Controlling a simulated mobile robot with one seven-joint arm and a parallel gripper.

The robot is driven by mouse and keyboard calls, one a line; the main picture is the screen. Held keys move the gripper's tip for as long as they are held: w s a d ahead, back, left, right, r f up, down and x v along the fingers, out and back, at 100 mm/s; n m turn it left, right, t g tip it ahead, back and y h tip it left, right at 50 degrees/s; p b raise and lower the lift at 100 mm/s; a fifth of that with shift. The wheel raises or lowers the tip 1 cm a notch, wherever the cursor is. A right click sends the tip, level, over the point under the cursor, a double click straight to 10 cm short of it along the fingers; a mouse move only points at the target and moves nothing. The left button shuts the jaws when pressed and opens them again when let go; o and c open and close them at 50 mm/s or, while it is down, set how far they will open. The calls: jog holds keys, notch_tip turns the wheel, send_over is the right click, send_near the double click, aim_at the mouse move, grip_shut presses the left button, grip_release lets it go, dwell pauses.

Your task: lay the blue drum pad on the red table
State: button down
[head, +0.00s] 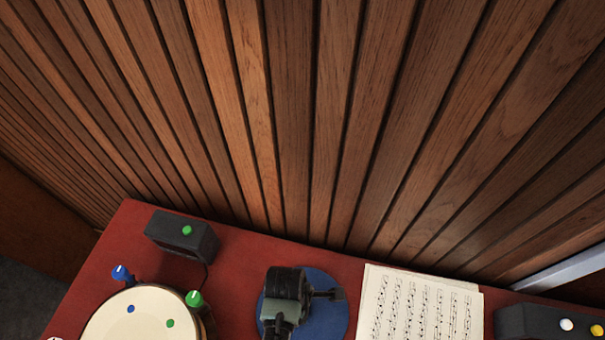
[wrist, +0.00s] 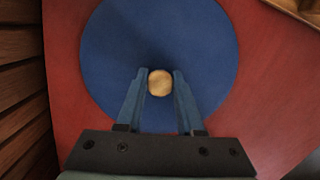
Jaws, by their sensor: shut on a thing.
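The blue drum pad (head: 334,318) is a flat round disc with a pale wooden knob at its middle. In the wrist view the pad (wrist: 110,50) fills the upper middle. My gripper (wrist: 161,78) has its two fingers on either side of the knob and is shut on it. The red table (head: 240,262) lies beneath the pad and shows around it in the wrist view (wrist: 272,75). Whether the pad touches the table or hangs just above it, I cannot tell. In the head view my arm covers the pad's left part.
On the table, a drum (head: 140,318) with coloured knobs and a black box (head: 182,240) are left of the pad. Sheet music (head: 418,305) lies close on its right, with another black box (head: 545,322) beyond. A wooden slat wall (head: 300,120) rises behind the table.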

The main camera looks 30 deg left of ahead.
jog(key=c, duration=0.5)
grip_release()
jog(key=shift+c, duration=0.2)
notch_tip(320, 180, up, 12)
jog(key=a, duration=0.1)
jog(key=shift+s+a+p, duration=0.15)
jog(key=shift+s+p, duration=0.15)
jog(key=shift+p, duration=0.1)
